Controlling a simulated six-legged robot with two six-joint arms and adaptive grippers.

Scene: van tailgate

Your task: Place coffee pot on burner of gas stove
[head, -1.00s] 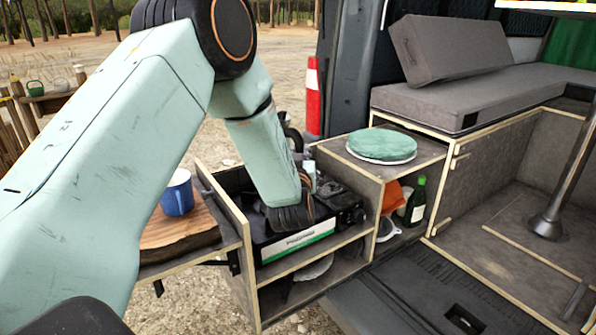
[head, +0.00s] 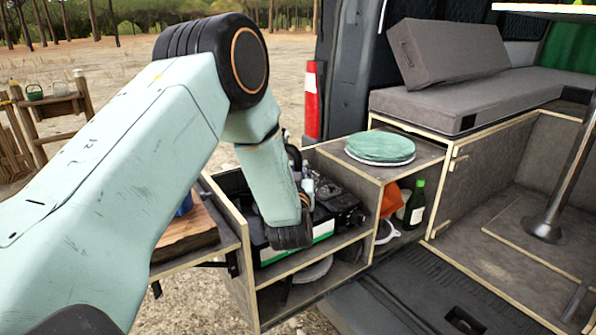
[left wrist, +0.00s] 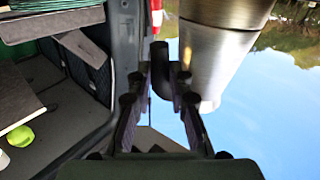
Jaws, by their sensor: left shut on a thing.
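The coffee pot (left wrist: 222,45) is silver metal with a black handle and fills the upper right of the left wrist view. My left gripper (left wrist: 160,75) is shut on its black handle. In the head view my left arm hides most of the pot; only a small metallic part (head: 308,178) shows beside the wrist. The gas stove (head: 325,230), black with a green and white front, sits in the pull-out unit behind and below my wrist. Its burner is hidden by my arm. I cannot tell whether the pot touches the stove. My right gripper is out of view.
A wooden board (head: 183,235) and a mostly hidden blue mug (head: 185,204) are left of the stove. A green round cushion (head: 380,145) lies on the cabinet to the right. A green bottle (head: 415,203) stands on a shelf below it.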

